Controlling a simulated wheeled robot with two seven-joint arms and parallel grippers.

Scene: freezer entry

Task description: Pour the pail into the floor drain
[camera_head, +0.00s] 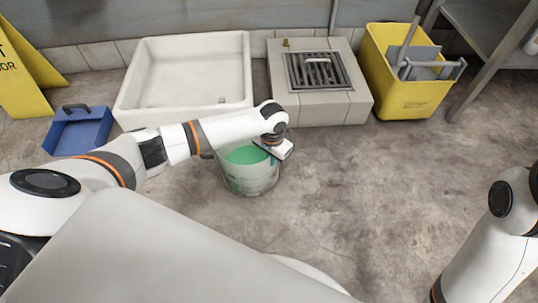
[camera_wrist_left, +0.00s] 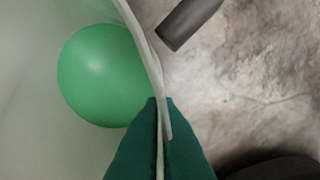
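The pale, translucent pail (camera_head: 247,184) stands on the floor in front of the white basin, with smooth green contents (camera_head: 247,154) inside. In the left wrist view the contents (camera_wrist_left: 103,76) look round and shiny; I cannot tell if they are liquid or solid. My left gripper (camera_head: 274,155) is at the pail's right rim. In the left wrist view its dark green fingers (camera_wrist_left: 161,108) are shut on the thin pail rim (camera_wrist_left: 150,62), one on each side. The floor drain (camera_head: 319,72) is a dark grate in a raised tiled block behind the pail, to the right.
A white basin (camera_head: 127,100) stands left of the drain and a yellow mop bucket (camera_head: 405,98) right of it. A blue dustpan (camera_head: 80,134) and yellow floor sign (camera_head: 22,85) are at left. A metal table (camera_head: 490,22) is at right. The centre floor is clear.

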